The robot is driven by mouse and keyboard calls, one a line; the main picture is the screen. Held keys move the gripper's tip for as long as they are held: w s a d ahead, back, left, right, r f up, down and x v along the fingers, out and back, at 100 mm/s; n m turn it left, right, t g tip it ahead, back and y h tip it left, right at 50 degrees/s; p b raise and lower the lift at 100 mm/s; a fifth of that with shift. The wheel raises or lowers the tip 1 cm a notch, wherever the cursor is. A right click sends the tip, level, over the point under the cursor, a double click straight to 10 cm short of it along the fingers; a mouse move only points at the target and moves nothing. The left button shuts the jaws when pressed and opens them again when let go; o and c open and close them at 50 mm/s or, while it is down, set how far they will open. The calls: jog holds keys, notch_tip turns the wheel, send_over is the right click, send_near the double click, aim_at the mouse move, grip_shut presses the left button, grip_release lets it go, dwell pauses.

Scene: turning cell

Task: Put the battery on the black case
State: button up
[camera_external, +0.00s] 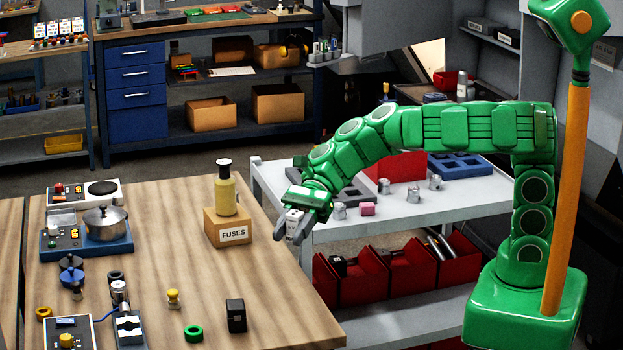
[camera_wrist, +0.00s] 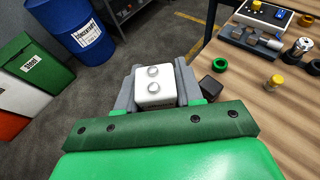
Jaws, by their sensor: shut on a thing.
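The battery, a white block with two round studs on top (camera_wrist: 155,97), sits between the grey fingers of my gripper (camera_wrist: 156,88) in the wrist view. My gripper is shut on it. In the external view my gripper (camera_external: 291,228) hangs near the right edge of the wooden table, and only a bit of the white block shows there. The black case (camera_external: 236,316), a small dark upright box, stands on the table near its front right edge. It also shows in the wrist view (camera_wrist: 211,87), just right of my right finger.
The wooden table (camera_external: 270,300) also holds a green ring (camera_external: 193,333), a yellow knob (camera_external: 173,299) and a cardboard FUSES box (camera_external: 228,228) with a bottle on top. A white cart (camera_external: 420,217) with metal parts stands behind.

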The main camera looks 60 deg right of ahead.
jog(key=w+a+f, duration=0.4)
jog(key=w+a, duration=0.2)
send_over(231, 308)
jog(key=shift+s+d+f, duration=0.1)
jog(key=shift+d+f, duration=0.05)
jog(key=shift+f, duration=1.15)
jog(key=shift+s+d+f, duration=0.1)
jog(key=shift+d+f, duration=0.05)
jog(key=shift+f, duration=1.1)
jog(key=shift+w+a+f, duration=0.2)
jog(key=shift+a+f, duration=0.05)
jog(key=shift+f, duration=1.5)
jog(key=shift+f, duration=0.15)
jog(key=o, duration=1.1)
jog(key=v, duration=1.2)
